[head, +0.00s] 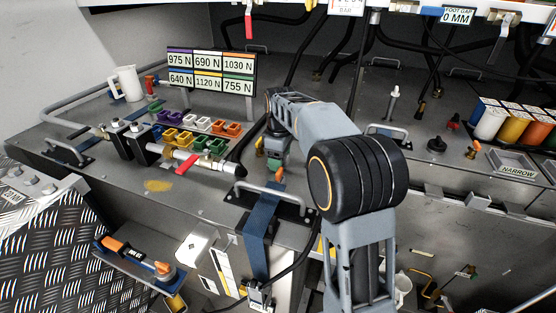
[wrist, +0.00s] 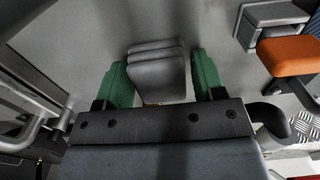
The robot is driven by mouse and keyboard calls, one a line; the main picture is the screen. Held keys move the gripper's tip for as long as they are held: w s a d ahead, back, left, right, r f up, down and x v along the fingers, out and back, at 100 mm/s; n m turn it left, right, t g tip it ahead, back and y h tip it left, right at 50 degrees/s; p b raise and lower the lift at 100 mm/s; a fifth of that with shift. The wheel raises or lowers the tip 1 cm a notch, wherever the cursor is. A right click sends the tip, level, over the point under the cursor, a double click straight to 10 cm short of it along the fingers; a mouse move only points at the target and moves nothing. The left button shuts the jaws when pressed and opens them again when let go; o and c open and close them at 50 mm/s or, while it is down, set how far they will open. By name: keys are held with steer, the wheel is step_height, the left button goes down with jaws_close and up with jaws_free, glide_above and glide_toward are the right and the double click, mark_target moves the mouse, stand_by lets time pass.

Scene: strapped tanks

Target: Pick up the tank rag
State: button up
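A grey folded cloth, which looks like the tank rag (wrist: 157,72), lies on the grey surface in the wrist view, its stacked layers showing. My gripper (wrist: 163,80) has two green fingers, one on each side of the rag. The fingers are apart, with a narrow gap at the right side of the rag. Whether the left finger touches it I cannot tell. The near end of the rag is hidden by the gripper body. In the head view my gripper (head: 267,153) is small and partly hidden at the bench's middle, and I cannot make out the rag there.
An orange block (wrist: 290,55) stands close on the right in the wrist view. A metal rail (wrist: 30,130) is at left. In the head view, coloured bins (head: 190,135), a red-handled valve (head: 188,163) and a blue strap (head: 262,225) are near the gripper.

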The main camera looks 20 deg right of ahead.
steer(key=c, duration=0.6)
steer(key=shift+r, duration=0.45)
step_height(320, 180, up, 2)
steer(key=shift+r, duration=0.1)
steer(key=s+a+r+b, duration=0.1)
steer(key=s+a+r, duration=0.1)
steer(key=s+r, duration=0.1)
steer(key=s+a+r+b, duration=0.1)
steer(key=s+a+r, duration=0.2)
steer(key=s, duration=0.1)
steer(key=s+a+r+b, duration=0.1)
steer(key=s+a+r, duration=0.1)
steer(key=s+r, duration=0.2)
steer(key=shift+s+a+b, duration=0.3)
steer(key=shift+s, duration=0.05)
